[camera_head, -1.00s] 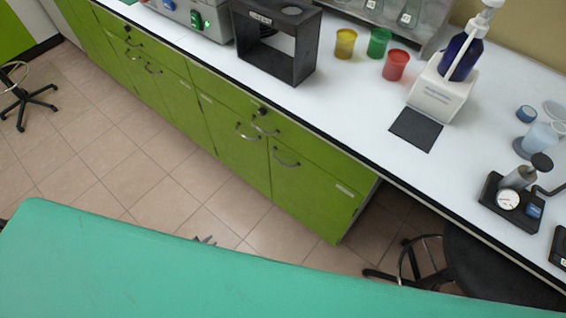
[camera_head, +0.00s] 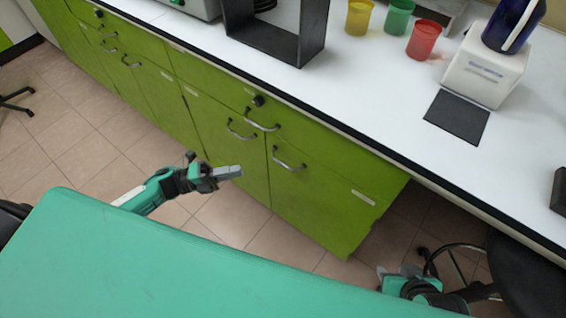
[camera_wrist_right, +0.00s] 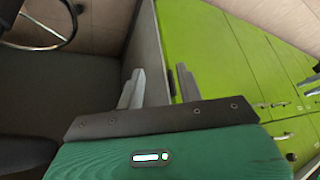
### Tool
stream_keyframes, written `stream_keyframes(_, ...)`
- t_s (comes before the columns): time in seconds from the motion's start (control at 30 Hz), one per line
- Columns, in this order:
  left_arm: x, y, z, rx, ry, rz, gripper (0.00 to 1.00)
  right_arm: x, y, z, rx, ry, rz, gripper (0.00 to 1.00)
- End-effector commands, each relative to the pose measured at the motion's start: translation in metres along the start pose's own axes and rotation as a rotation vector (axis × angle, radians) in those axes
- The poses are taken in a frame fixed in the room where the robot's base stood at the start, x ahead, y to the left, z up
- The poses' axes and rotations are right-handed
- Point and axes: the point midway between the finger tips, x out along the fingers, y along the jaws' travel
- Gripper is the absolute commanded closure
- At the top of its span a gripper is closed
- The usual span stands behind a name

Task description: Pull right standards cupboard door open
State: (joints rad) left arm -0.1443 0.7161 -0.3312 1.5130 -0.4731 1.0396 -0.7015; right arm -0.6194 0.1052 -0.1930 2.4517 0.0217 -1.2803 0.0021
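The green cupboard's right door (camera_head: 325,205) is shut, with a curved metal handle (camera_head: 288,160) near its top left. The door to its left (camera_head: 220,140) is also shut and has its own handle (camera_head: 241,132). My left gripper (camera_head: 236,172) is in front of the left door, apart from the handles; its fingers are seen edge-on, so their gap is unclear. My right gripper (camera_head: 398,272) is low, right of the cupboard's end and partly hidden by my green body. In the right wrist view my right gripper (camera_wrist_right: 160,85) is open and empty, with the green cupboard fronts (camera_wrist_right: 210,50) to the right.
A drawer handle (camera_head: 262,122) and black lock knob (camera_head: 258,101) sit above the doors. The white worktop (camera_head: 380,90) overhangs them. A black stool (camera_head: 520,265) stands under the bench near my right gripper.

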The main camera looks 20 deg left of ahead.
Motion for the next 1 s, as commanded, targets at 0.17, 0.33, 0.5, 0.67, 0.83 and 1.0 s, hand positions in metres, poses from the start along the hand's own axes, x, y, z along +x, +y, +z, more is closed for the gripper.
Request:
stream_keyframes(0.17, 0.015, -0.003, -0.001, 0.008, 0.010, -0.007, 0.82, -0.004, 0.001, 0.000, 0.001, -0.006, 0.002, 0.64)
stream_keyframes(0.33, 0.048, -0.004, 0.000, 0.007, 0.008, -0.008, 0.82, -0.006, 0.003, 0.001, 0.003, -0.023, 0.008, 0.64)
stream_keyframes(0.5, 0.085, -0.003, -0.001, 0.006, 0.007, -0.006, 0.82, -0.009, 0.005, 0.003, 0.006, -0.043, 0.014, 0.64)
stream_keyframes(0.67, 0.113, -0.003, -0.001, 0.006, 0.007, -0.006, 0.82, -0.011, 0.007, 0.005, 0.008, -0.060, 0.018, 0.64)
stream_keyframes(0.83, 0.132, -0.002, -0.001, 0.006, 0.007, -0.004, 0.82, -0.012, 0.008, 0.006, 0.009, -0.068, 0.020, 0.64)
stream_keyframes(1.0, 0.138, -0.002, -0.001, 0.005, 0.006, -0.002, 0.82, -0.013, 0.008, 0.007, 0.009, -0.076, 0.022, 0.64)
